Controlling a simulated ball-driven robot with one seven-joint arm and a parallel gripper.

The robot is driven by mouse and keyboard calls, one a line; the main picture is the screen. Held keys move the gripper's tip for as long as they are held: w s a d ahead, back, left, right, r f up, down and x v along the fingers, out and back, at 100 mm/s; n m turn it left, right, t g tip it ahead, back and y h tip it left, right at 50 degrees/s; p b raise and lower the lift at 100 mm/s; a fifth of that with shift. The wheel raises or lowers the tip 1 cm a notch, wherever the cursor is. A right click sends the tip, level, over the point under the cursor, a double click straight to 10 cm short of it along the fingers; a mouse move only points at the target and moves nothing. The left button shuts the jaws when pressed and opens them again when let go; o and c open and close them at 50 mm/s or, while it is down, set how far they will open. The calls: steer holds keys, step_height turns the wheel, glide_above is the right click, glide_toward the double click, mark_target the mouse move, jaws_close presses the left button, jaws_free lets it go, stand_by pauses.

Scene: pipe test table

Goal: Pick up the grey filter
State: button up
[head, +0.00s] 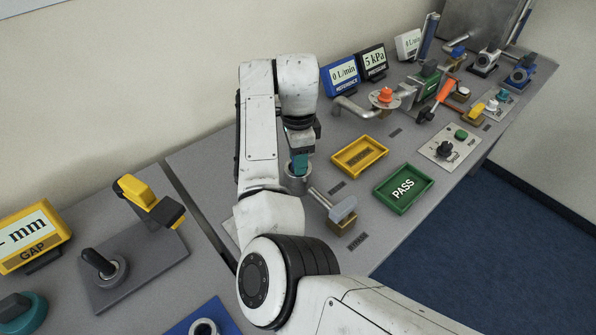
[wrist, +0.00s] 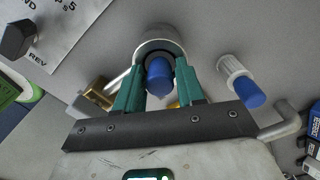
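My gripper (head: 299,165) points down at a round grey cup (head: 297,185) on the table. In the wrist view my gripper (wrist: 160,72) has its two teal fingers on either side of a blue-ended dark grey piece (wrist: 158,76), which looks like the grey filter. This piece is at the mouth of the grey cup (wrist: 160,33). Whether the fingers press on it or stand just clear cannot be told. In the head view the piece is hidden by the gripper and cup. A white ribbed filter with a blue end (wrist: 240,81) is to the right, apart from the fingers.
A yellow tray (head: 359,156) and a green PASS tray (head: 404,189) lie right of the cup. A grey-topped valve handle on a brass block (head: 342,212) is close by. Pipes and an orange-topped fitting (head: 385,95) stand behind. A gap separates the left table.

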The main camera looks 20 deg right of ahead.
jaws_close()
stand_by(0.3)
